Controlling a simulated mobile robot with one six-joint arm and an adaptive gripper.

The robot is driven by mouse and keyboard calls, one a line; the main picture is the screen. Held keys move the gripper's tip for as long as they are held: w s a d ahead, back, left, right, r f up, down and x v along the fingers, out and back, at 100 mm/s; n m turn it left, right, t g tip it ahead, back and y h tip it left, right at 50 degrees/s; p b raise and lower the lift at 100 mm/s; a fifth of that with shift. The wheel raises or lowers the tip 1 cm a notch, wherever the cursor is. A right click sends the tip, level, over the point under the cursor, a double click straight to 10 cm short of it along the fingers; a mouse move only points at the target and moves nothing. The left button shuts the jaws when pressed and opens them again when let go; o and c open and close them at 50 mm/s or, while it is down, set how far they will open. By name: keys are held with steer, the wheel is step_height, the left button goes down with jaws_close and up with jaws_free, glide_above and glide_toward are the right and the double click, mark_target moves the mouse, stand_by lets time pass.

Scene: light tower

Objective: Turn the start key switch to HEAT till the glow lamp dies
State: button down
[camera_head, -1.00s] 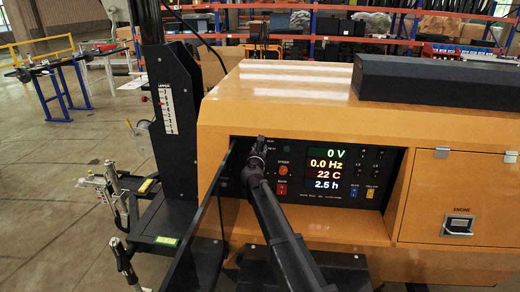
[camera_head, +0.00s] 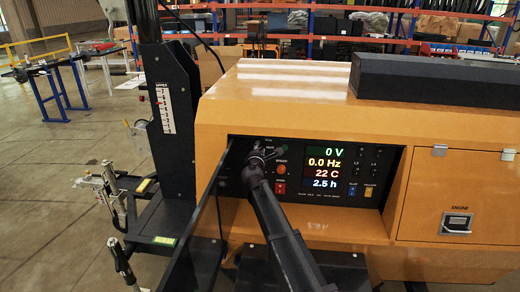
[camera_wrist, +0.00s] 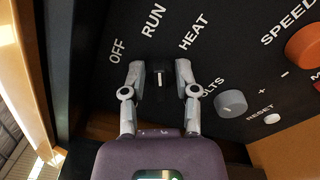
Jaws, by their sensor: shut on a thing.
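The start key switch (camera_wrist: 159,78) is a small black knob with a white mark, in the wrist view between my two fingertips. My gripper (camera_wrist: 160,76) is closed around it, one pale finger on each side. The labels OFF (camera_wrist: 117,50), RUN (camera_wrist: 153,20) and HEAT (camera_wrist: 193,31) fan out around the knob and look tilted. The white mark points up the picture, roughly toward RUN. In the head view my gripper (camera_head: 260,155) covers the switch at the panel's left. A dark round lamp beside it is partly hidden; I cannot tell if a glow lamp is lit.
The display (camera_head: 325,167) reads 0 V, 0.0 Hz, 22 C and 2.5 h. An orange SPEED knob (camera_wrist: 304,47), a grey VOLTS knob (camera_wrist: 231,103) and a RESET button (camera_wrist: 272,118) sit close to my right finger. A dark open door (camera_head: 197,225) stands left of my arm.

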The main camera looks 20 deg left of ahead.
steer(key=m, duration=0.6)
steer(key=shift+d+f, duration=0.1)
steer(key=shift+f, duration=0.15)
steer(key=shift+m, duration=0.3)
steer(key=c, duration=0.7)
jaws_free()
steer(key=shift+w, duration=0.1)
steer(key=v, duration=1.2)
